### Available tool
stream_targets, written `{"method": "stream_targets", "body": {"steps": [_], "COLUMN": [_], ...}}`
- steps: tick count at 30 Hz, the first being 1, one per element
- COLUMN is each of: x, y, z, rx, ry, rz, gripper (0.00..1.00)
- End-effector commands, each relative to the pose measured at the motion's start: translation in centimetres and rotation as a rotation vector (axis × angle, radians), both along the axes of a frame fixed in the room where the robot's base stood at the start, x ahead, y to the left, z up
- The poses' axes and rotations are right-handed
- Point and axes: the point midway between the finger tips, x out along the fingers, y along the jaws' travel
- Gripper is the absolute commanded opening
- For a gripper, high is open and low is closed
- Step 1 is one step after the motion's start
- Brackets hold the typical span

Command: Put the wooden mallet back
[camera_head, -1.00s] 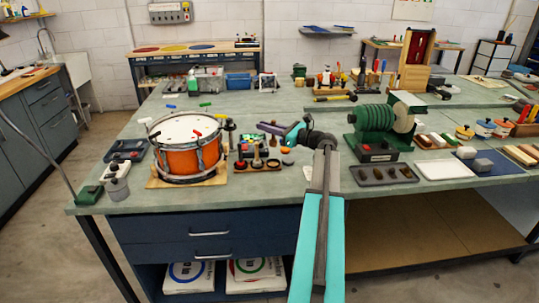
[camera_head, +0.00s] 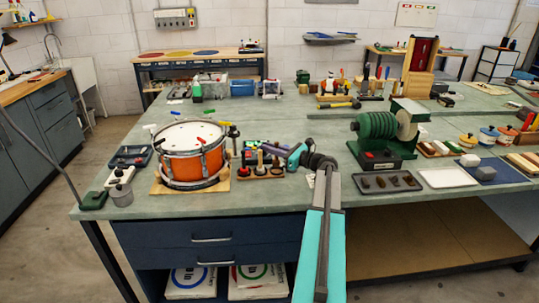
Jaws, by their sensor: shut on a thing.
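My gripper (camera_head: 256,147) is at the end of my arm, over the wooden tool rack (camera_head: 262,176) just right of the orange drum. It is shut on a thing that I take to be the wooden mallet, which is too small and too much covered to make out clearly. The rack stands near the bench's front edge and holds a few short upright tools with dark and reddish tops. My gripper is close above these tools; I cannot tell whether it touches them.
The orange drum (camera_head: 193,160) stands on a wooden board, left of the rack. A green machine (camera_head: 378,137) and a grey tray (camera_head: 390,182) with several dark pieces are to the right. A hammer (camera_head: 340,104) lies farther back.

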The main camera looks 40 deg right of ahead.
Motion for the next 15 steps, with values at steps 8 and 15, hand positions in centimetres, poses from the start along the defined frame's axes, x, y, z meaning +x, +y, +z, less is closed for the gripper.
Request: {"method": "stream_targets", "body": {"steps": [8,15], "x": [0.0,-0.1], "y": [-0.1,-0.1], "z": [-2.5,-2.9], "rx": [0.001,0.001], "ry": [-0.001,-0.001], "rz": [-0.001,-0.001], "gripper": [0.0,0.0]}}
